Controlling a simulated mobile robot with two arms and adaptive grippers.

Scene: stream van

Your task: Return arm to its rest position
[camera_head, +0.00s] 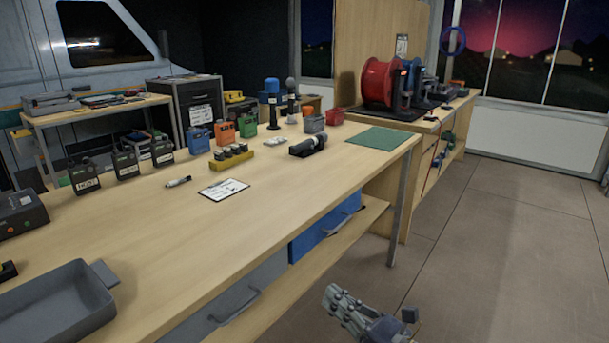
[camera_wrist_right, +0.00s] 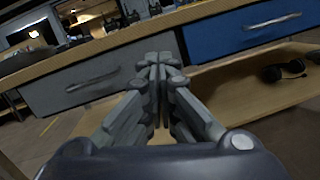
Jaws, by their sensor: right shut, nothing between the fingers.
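My right gripper (camera_head: 345,305) is low at the bottom of the head view, in front of the workbench and over the floor, clear of the tabletop. In the right wrist view its grey fingers (camera_wrist_right: 158,72) are together and empty, pointing at the bench front. Beyond them are a grey drawer (camera_wrist_right: 85,85) and a blue drawer (camera_wrist_right: 245,30), with a lower shelf (camera_wrist_right: 225,92) beneath. My left gripper does not show.
The wooden workbench (camera_head: 290,205) holds a grey tray (camera_head: 50,300), a labelled card (camera_head: 224,189), several dark and coloured boxes, a black device (camera_head: 308,145) and a green mat (camera_head: 379,138). A red reel (camera_head: 380,82) stands behind. Floor (camera_head: 480,260) at right is clear.

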